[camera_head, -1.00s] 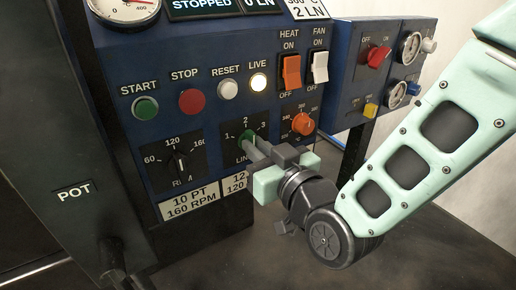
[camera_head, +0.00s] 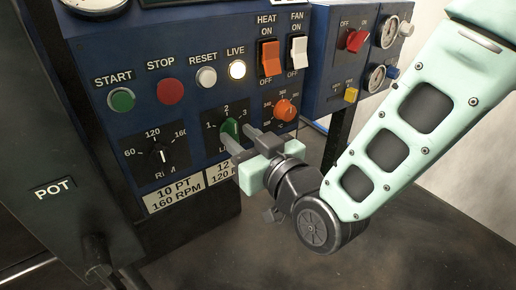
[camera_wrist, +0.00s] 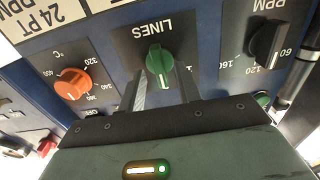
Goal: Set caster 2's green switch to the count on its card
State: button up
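The green switch (camera_head: 229,129) sits on the LINES dial of the blue panel, marked 1, 2 and 3. It points about at 2. In the wrist view the green switch (camera_wrist: 159,61) appears upside down, its white mark toward the bottom. My gripper (camera_head: 249,139) is at the switch, one finger on each side of it. In the wrist view the fingers of my gripper (camera_wrist: 162,88) are apart, with visible gaps beside the switch. The fingers hide part of the dial. No line-count card is readable now.
An orange temperature knob (camera_head: 286,109) is close to the right of my gripper, and a black RPM knob (camera_head: 163,153) is to the left. An orange heat switch (camera_head: 270,57) and a white fan switch (camera_head: 298,53) are above. Cards (camera_head: 174,193) line the panel's lower edge.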

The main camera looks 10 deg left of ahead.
jog(key=p+v, duration=1.1)
jog(key=p, duration=0.2)
jog(key=shift+s+d, duration=0.1)
jog(key=shift+d, duration=0.05)
dwell(0.5)
